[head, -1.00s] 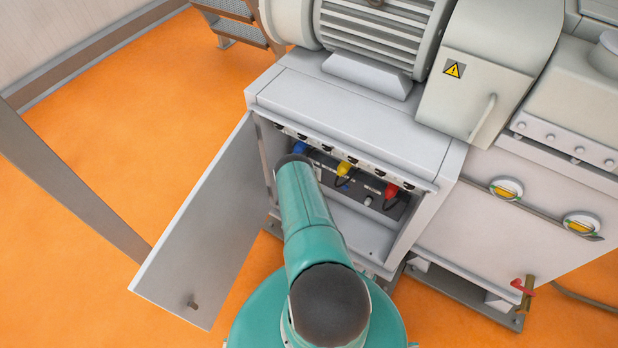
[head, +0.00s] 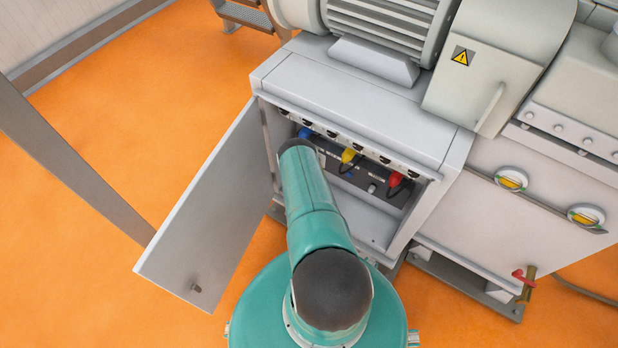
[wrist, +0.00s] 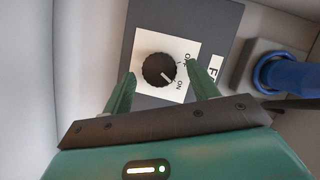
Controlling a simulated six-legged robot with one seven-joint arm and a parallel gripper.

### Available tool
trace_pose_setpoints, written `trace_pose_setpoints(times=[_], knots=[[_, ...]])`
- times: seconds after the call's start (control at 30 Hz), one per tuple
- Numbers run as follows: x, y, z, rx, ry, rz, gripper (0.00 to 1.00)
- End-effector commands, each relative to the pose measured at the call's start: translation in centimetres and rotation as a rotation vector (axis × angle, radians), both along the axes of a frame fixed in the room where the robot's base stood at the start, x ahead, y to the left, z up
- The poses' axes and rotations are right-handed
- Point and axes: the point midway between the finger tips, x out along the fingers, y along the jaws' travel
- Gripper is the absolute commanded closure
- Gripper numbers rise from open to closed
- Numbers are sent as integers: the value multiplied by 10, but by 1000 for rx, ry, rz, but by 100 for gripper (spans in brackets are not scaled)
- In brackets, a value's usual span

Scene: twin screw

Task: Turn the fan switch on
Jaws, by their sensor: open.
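The fan switch is a round black knob (wrist: 158,69) on a white plate (wrist: 150,45) with OFF and ON labels, fixed to a dark grey panel (wrist: 213,18). A white mark on the knob faces the lower right, towards the labels, nearer ON as far as I can tell. My gripper (wrist: 160,72) is open, with one green finger on each side of the knob in the wrist view. I cannot tell whether the fingers touch it. In the head view, my arm reaches into the open cabinet (head: 365,85) and hides the knob and gripper.
A blue plug or cable (wrist: 290,73) is close to the right of the panel. Yellow (head: 348,156) and red (head: 396,179) connectors hang inside the cabinet. The open door (head: 205,215) stands to the left of my arm. Orange floor (head: 70,260) is clear at left.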

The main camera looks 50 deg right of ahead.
Motion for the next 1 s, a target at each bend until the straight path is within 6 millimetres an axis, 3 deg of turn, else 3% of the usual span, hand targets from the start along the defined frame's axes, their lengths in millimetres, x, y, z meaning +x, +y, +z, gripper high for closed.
trace_pose_setpoints(times=[0.53,0.7,1.0], knots=[[-47,98,18,2,2,2,41],[-53,111,20,2,0,0,41],[-54,113,21,1,-1,1,41]])
